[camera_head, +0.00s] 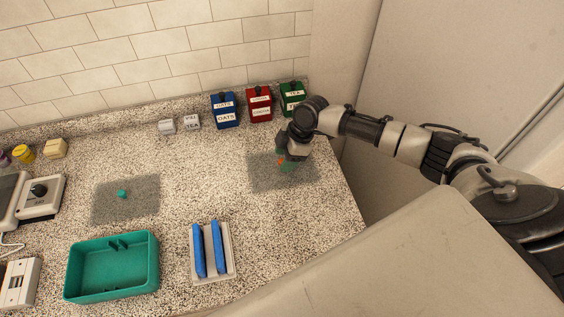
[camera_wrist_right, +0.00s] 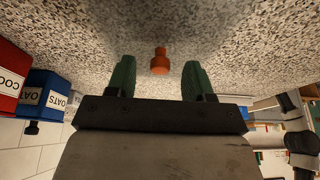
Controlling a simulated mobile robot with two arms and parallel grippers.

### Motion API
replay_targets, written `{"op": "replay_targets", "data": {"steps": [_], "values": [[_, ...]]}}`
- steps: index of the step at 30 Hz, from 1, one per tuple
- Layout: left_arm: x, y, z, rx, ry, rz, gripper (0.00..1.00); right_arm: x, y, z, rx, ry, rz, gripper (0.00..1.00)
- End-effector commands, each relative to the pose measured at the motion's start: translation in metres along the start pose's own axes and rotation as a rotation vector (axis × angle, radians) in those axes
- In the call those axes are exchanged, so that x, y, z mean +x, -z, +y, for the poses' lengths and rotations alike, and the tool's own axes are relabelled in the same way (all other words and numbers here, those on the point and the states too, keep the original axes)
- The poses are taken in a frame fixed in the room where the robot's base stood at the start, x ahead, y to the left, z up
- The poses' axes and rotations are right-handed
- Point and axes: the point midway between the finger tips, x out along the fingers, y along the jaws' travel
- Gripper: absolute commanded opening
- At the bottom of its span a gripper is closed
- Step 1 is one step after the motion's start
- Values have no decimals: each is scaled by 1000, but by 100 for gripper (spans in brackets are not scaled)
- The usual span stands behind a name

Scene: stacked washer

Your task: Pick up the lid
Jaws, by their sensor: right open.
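A small orange knob-like piece (camera_wrist_right: 160,61) stands on the speckled counter in the right wrist view; I cannot tell for sure whether it is the lid. My right gripper (camera_wrist_right: 153,77) is open, its two green fingers apart with the piece centred between or just beyond their tips. They do not appear to touch it. In the head view the right gripper (camera_head: 287,164) is low over the right grey mat (camera_head: 262,181), and the orange piece (camera_head: 280,161) shows only as a speck, mostly hidden. My left gripper is not in view.
Blue (camera_head: 225,110), red (camera_head: 259,104) and green (camera_head: 292,96) canisters with black knobs stand close behind the right gripper. A blue-barred rack (camera_head: 231,262), a teal tray (camera_head: 112,291) and a left mat (camera_head: 145,206) with a small teal piece (camera_head: 122,193) lie farther left. The middle counter is clear.

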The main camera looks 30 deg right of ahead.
Motion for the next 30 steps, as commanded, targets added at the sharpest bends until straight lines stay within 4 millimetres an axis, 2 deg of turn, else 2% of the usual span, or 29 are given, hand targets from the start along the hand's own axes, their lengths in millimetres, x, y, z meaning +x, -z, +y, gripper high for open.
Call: {"op": "replay_targets", "data": {"steps": [3, 11, 21, 30], "values": [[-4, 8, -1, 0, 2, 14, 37, 11, 1, 0, 0, 1, 1, 52], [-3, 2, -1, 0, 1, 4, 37, 14, 0, 0, -1, -1, 0, 52], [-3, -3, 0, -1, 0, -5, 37, 13, 0, 0, -1, -1, 0, 0], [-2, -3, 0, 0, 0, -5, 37, 10, 1, 1, -2, -2, 1, 0]]}}
